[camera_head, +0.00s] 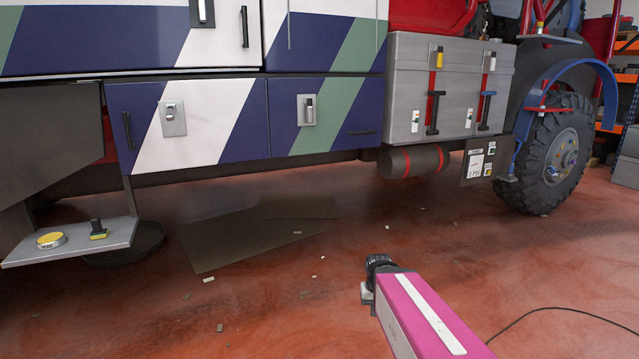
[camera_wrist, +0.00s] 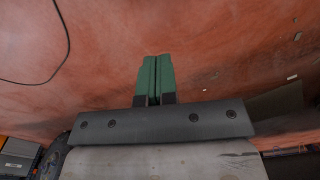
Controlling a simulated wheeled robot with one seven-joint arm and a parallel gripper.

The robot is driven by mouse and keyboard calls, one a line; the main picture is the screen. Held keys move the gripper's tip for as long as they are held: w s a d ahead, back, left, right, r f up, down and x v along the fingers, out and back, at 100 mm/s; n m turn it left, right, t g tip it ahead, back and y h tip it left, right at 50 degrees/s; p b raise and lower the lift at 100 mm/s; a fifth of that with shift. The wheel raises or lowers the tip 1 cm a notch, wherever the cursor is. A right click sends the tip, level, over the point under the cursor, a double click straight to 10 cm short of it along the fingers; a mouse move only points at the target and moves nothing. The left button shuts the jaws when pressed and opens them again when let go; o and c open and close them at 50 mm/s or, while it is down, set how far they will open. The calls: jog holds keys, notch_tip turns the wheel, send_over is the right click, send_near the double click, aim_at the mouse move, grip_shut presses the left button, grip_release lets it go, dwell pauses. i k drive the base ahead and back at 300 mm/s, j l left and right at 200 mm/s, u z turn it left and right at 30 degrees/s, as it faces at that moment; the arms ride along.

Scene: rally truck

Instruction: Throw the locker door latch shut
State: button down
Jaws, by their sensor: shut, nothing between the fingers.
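Two low locker doors sit side by side in the truck's lower side in the head view. The left locker door (camera_head: 215,125) is blue and white, with a silver latch plate (camera_head: 172,118) near its upper middle and a dark bar handle at its left. The right locker door (camera_head: 345,118) is blue and green, with a small silver latch (camera_head: 307,110) at its upper left. I cannot tell which latch is meant or how either is set. My gripper (camera_wrist: 157,60) shows green fingers pressed together, empty, over the red floor in the wrist view, apart from the truck.
A fold-down step (camera_head: 75,243) at left holds a yellow puck and a small dark item. A dark mat (camera_head: 235,240) and scattered chips lie on the floor. A black cable (camera_head: 560,309) runs at right.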

aim_at(170, 113)
jog(key=u, duration=1.35)
